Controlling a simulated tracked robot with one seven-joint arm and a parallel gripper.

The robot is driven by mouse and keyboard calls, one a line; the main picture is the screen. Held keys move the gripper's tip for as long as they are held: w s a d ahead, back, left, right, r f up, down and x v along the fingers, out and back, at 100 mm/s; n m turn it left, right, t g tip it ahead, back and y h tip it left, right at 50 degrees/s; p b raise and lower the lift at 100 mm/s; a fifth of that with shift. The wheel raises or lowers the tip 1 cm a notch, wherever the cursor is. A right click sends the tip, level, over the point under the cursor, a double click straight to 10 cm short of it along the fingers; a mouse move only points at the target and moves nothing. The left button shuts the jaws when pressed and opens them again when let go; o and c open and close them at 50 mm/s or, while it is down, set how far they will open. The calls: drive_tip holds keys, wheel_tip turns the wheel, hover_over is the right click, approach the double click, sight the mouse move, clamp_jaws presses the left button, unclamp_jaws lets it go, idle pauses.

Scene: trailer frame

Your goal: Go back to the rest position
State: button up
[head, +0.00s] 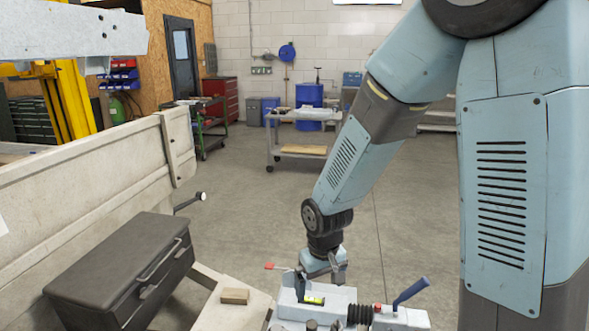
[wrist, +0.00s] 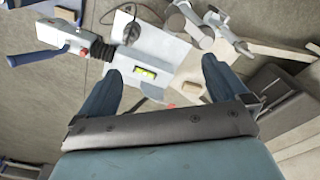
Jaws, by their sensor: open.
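My gripper (head: 322,270) points down over the front of the trailer frame, just above a small level with a yellow-green vial (head: 314,300). In the wrist view my gripper (wrist: 161,72) is open, its two blue-grey fingers wide apart with nothing held between them. The level (wrist: 146,73) lies flat on the pale metal plate (wrist: 160,48), beyond the fingertips and toward the left finger. I cannot tell the exact gap between fingers and plate. My arm reaches down from the upper right in the head view.
The trailer coupling has a black bellows (head: 360,315) and a blue-handled lever (head: 411,292). A wooden block (head: 235,296) and a dark toolbox (head: 125,270) stand to the left, beside the trailer's side wall (head: 90,200). Open floor (head: 400,170) lies behind; a cart (head: 300,150) stands farther back.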

drive_tip(key=s+d+r+m+t, duration=0.1)
drive_tip(key=d+r, duration=0.3)
drive_tip(key=r, duration=0.3)
drive_tip(key=d+r+m+t, duration=0.1)
drive_tip(key=d+r, duration=0.4)
drive_tip(key=r, duration=0.3)
drive_tip(key=s+d+r+m+t, duration=0.2)
drive_tip(key=s+d+r+t, duration=0.1)
drive_tip(key=s+d+r, duration=0.5)
wheel_tip(320, 180, up, 4)
drive_tip(key=s, duration=0.2)
drive_tip(key=shift+s+f+m, duration=0.2)
drive_tip(key=shift+s+m, duration=0.15)
drive_tip(key=shift+m, duration=0.05)
